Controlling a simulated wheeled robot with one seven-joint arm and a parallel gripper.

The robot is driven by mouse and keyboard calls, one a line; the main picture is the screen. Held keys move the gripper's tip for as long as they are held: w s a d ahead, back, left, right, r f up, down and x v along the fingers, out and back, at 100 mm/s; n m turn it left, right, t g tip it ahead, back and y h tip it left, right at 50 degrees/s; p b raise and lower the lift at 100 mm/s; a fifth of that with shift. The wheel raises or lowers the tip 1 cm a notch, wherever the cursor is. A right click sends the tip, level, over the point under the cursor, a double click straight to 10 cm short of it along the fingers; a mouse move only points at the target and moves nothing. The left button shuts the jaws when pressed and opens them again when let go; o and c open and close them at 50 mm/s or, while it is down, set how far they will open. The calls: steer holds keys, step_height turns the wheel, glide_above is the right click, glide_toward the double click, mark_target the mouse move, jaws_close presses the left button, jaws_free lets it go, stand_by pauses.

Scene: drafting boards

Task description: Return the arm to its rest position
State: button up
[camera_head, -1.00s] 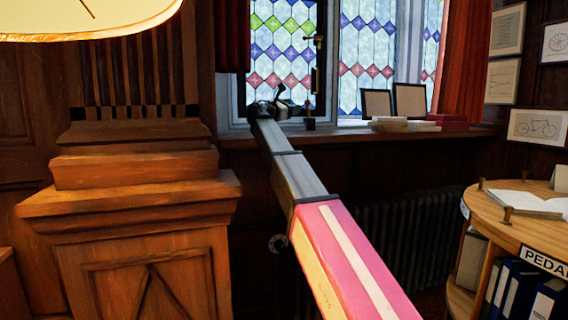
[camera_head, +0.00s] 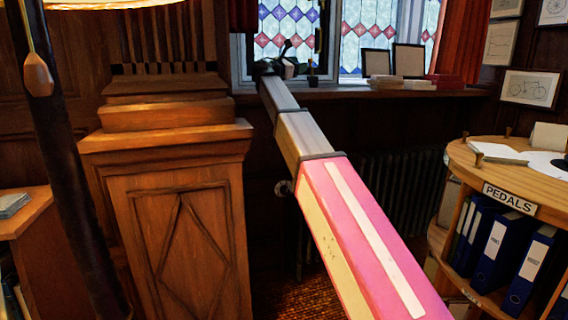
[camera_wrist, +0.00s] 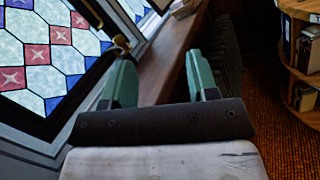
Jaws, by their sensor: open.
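My arm reaches from the lower right toward the stained-glass window in the head view. My gripper (camera_head: 283,62) is at its far end, small and dark, near the window sill. In the wrist view, the two green fingers of my gripper (camera_wrist: 160,85) stand wide apart with nothing between them. The wooden sill (camera_wrist: 165,75) lies beyond and below the fingers. The patterned window (camera_wrist: 45,50) is close to the left finger.
A carved wooden pedestal (camera_head: 180,210) stands left of my arm, with a dark lamp pole (camera_head: 65,170) before it. A round shelf (camera_head: 545,185) with blue binders stands at the right. Frames (camera_head: 408,60) and books stand on the sill. A radiator (camera_head: 405,190) is below.

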steer(key=s+d+f+m+g+y, duration=0.2)
steer(key=s+d+f+m, duration=0.15)
steer(key=f, duration=1.15)
steer(key=s+d+f+m+g+y, duration=0.25)
steer(key=d+f, duration=0.25)
steer(key=f, duration=1)
steer(key=s+d+f+m+g+y, duration=0.2)
steer(key=s+d+f+y, duration=0.15)
steer(key=f, duration=1.15)
steer(key=s+d+f+m+g+y, duration=0.1)
steer(key=s+f+m+g+y, duration=0.2)
steer(key=s+f, duration=1)
steer(key=s+f+m+g+y, duration=0.3)
steer(key=s+f+m+y, duration=0.1)
steer(key=s+f+m, duration=0.6)
steer(key=s+f, duration=0.3)
steer(key=f, duration=0.1)
steer(key=shift+d+f, duration=0.35)
steer(key=shift+f, duration=0.05)
steer(key=shift+c, duration=0.3)
